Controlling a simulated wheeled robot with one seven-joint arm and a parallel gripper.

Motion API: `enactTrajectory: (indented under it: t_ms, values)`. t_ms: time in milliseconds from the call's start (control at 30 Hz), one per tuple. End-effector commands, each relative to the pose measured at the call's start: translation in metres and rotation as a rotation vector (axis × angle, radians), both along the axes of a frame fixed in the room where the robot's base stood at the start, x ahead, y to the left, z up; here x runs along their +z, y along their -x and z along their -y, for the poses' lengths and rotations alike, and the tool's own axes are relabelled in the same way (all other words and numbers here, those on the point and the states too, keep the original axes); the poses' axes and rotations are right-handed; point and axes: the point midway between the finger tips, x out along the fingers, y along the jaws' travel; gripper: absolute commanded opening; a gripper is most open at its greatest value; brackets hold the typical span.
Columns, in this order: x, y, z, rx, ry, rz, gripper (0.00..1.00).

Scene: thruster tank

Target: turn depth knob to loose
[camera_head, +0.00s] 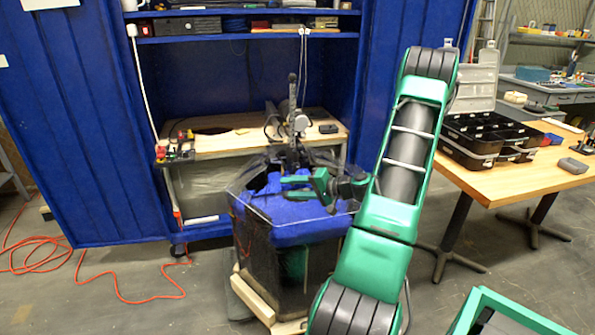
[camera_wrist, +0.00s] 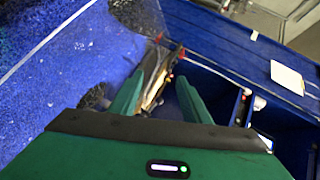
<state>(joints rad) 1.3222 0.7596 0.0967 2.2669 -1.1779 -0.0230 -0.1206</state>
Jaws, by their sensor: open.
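The thruster tank (camera_head: 252,245) is a clear-walled tank with blue inside, standing in front of the blue cabinet. An upright black post (camera_head: 292,125) with clamp-like parts rises at its back. I cannot pick out the depth knob for certain in either view. My gripper (camera_head: 288,188) is over the tank, beside the lower end of the post. In the wrist view its two green fingers (camera_wrist: 158,100) are spread apart with nothing held between them. A dark rounded part (camera_wrist: 97,97) shows left of the left finger, partly hidden by it.
A wooden bench (camera_head: 235,142) inside the cabinet lies behind the tank, with small devices on it. A table (camera_head: 510,178) with black organizer trays (camera_head: 478,150) stands at the right. An orange cable (camera_head: 125,290) lies on the floor at the left.

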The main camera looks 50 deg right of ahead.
Motion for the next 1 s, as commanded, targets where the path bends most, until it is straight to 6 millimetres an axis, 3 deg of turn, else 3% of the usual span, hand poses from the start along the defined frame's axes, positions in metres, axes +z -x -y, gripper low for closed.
enactTrajectory:
  t_ms: [100, 200, 333, 567, 1000]
  values:
    - [-0.001, 0.011, 0.046, -0.148, -0.085, 0.117, 0.43]
    - [0.001, 0.021, 0.076, -0.244, -0.132, 0.191, 0.43]
    - [0.003, 0.03, 0.099, -0.317, -0.167, 0.249, 0.43]
    - [0.004, 0.025, 0.109, -0.345, -0.18, 0.273, 0.43]
    - [0.0, -0.048, 0.113, -0.343, -0.178, 0.272, 0.43]
